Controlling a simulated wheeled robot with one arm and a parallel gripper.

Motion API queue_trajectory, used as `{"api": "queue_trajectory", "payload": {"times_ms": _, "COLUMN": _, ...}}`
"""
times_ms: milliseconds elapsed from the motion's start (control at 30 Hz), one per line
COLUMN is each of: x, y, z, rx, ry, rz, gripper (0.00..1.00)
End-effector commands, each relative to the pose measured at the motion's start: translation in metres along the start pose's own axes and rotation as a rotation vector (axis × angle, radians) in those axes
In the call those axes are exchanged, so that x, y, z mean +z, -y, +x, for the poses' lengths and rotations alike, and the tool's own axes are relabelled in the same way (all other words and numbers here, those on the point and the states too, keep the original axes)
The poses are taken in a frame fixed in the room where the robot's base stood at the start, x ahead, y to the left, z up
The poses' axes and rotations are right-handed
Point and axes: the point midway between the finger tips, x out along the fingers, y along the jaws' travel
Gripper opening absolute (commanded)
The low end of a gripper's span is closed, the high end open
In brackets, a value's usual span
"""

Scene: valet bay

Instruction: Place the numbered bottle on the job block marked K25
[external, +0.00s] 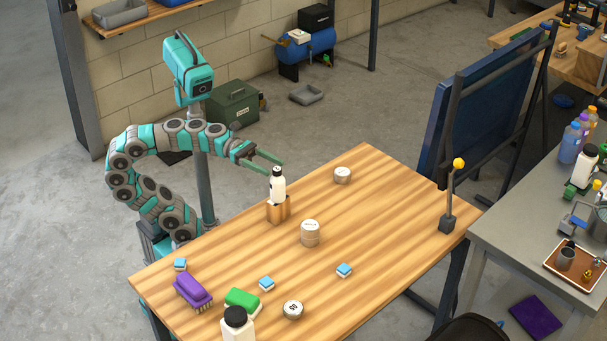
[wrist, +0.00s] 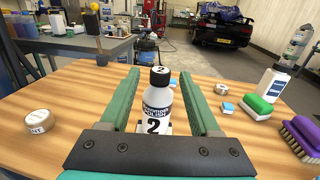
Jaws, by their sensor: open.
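The white numbered bottle (external: 278,186) with a black cap stands upright at a brown block (external: 279,210) near the table's edge on my side. In the wrist view the bottle (wrist: 157,118) shows a large 2 on its label and a 2 on its cap top. My gripper (external: 275,168) is open, with its green fingers at the bottle's upper part. In the wrist view the fingers of my gripper (wrist: 159,74) lie on both sides of the bottle, with gaps visible. No K25 marking is readable; the bottle's base is partly hidden.
On the wooden table (external: 385,215) are round tins (external: 342,175), (external: 293,310), a taller round container (external: 310,233), small blue-and-white blocks (external: 344,270), a purple brush (external: 192,290), a green brush (external: 242,301) and another white bottle (external: 237,326).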

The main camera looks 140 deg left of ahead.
Motion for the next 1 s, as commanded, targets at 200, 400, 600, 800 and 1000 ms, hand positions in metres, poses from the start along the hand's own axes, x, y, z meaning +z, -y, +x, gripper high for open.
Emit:
{"api": "queue_trajectory", "payload": {"times_ms": 200, "x": 0.0, "y": -0.001, "z": -0.018, "rx": 0.006, "ry": 0.001, "rz": 0.0, "gripper": 0.63}}
{"api": "queue_trajectory", "payload": {"times_ms": 400, "x": 0.001, "y": -0.001, "z": -0.03, "rx": 0.004, "ry": 0.002, "rz": -0.003, "gripper": 0.63}}
{"api": "queue_trajectory", "payload": {"times_ms": 600, "x": 0.0, "y": 0.0, "z": -0.04, "rx": 0.004, "ry": 0.0, "rz": 0.001, "gripper": 0.63}}
{"api": "queue_trajectory", "payload": {"times_ms": 800, "x": -0.001, "y": -0.001, "z": -0.05, "rx": 0.004, "ry": 0.001, "rz": -0.004, "gripper": 0.63}}
{"api": "queue_trajectory", "payload": {"times_ms": 1000, "x": -0.001, "y": -0.001, "z": -0.06, "rx": 0.004, "ry": 0.002, "rz": -0.002, "gripper": 0.63}}
